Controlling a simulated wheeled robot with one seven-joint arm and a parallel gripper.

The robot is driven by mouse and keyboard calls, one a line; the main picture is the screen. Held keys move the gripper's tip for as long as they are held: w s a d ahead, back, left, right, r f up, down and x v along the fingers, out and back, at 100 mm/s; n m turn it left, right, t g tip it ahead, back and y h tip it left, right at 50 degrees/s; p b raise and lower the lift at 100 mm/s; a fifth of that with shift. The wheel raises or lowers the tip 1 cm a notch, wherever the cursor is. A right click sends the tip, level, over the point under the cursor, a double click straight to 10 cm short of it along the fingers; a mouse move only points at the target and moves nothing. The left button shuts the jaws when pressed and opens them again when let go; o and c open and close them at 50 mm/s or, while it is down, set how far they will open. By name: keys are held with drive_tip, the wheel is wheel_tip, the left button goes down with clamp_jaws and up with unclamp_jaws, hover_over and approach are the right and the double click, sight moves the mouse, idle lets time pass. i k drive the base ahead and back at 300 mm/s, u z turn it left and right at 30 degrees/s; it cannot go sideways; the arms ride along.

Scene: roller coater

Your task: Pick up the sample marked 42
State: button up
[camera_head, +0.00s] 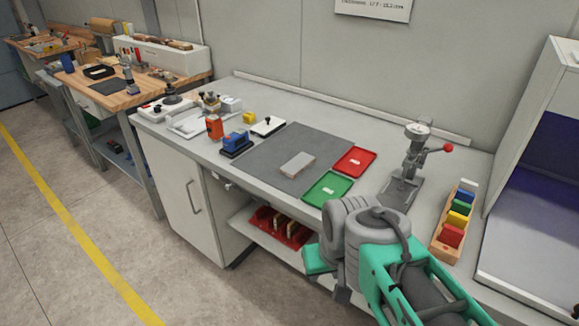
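No marking 42 can be read on anything at this size, so I cannot tell which thing is that sample. A flat light-grey block (298,165) lies on the dark grey mat (265,148) on the bench. A wooden rack (437,243) at the right of the bench holds several coloured blocks, among them a red block (451,235), a yellow block (458,219) and a green block (462,208). My grey and teal arm fills the lower right, in front of the bench edge. I cannot make out my gripper's fingers.
A red tray (354,161) and a green tray (327,189) lie at the mat's right side. A press with a red-knobbed lever (414,160) stands left of the rack. A blue-lit cabinet (545,170) bounds the right. Small instruments, including an orange item (214,127), stand left.

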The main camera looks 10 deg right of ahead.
sight(295, 166)
drive_tip(key=u, duration=0.65)
drive_tip(key=i, duration=0.9)
drive_tip(key=u, duration=1.55)
